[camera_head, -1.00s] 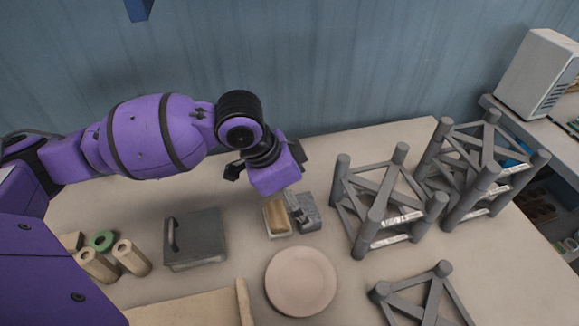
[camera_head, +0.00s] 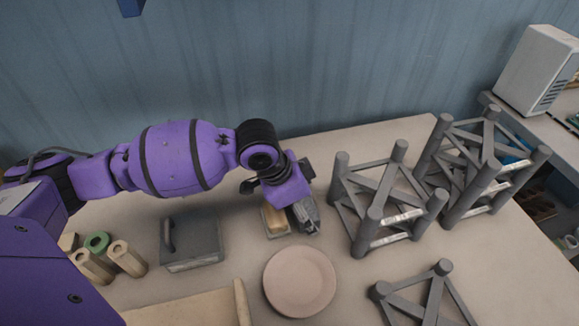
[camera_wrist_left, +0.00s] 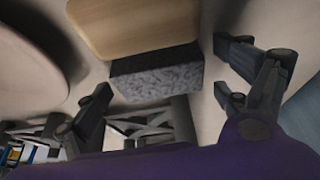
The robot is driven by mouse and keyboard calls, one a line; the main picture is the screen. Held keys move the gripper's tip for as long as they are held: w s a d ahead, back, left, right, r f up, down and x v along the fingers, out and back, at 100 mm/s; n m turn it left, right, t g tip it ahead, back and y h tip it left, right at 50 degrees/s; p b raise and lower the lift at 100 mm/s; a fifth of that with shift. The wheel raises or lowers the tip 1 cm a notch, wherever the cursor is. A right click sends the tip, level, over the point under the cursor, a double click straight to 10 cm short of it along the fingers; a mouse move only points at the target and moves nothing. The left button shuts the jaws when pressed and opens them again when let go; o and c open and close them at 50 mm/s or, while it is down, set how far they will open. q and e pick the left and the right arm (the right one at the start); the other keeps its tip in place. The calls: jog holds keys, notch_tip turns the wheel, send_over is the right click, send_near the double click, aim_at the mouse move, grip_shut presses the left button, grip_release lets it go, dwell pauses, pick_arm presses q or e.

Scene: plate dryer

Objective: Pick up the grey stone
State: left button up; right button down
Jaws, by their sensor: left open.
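The grey stone is a dark grey, speckled block (camera_wrist_left: 157,76) in the left wrist view, lying against a tan wooden-looking block (camera_wrist_left: 140,25). In the head view the tan block (camera_head: 274,221) shows left of the stone, which is partly covered by my left gripper (camera_head: 303,208). That gripper is open and points down over the stone. In the left wrist view its two fingers (camera_wrist_left: 162,85) stand on either side of the stone, with gaps visible. I cannot tell the exact height of the fingertips. My right gripper is not in view.
A pink plate (camera_head: 300,281) lies in front of the stone. Grey rod frames (camera_head: 375,205) stand close on the right. A grey box with a handle (camera_head: 193,243) and several tan cylinders (camera_head: 126,257) are at left. Blue wall (camera_head: 300,70) rises behind the table.

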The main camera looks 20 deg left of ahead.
aim_at(305, 206)
pick_arm(q)
jog(key=shift+w+r, duration=0.15)
jog(key=c, duration=1.5)
notch_tip(305, 206, up, 10)
jog(key=shift+p, duration=0.5)
jog(key=o, duration=0.8)
jog(key=shift+d, duration=0.1)
jog(key=c, duration=0.4)
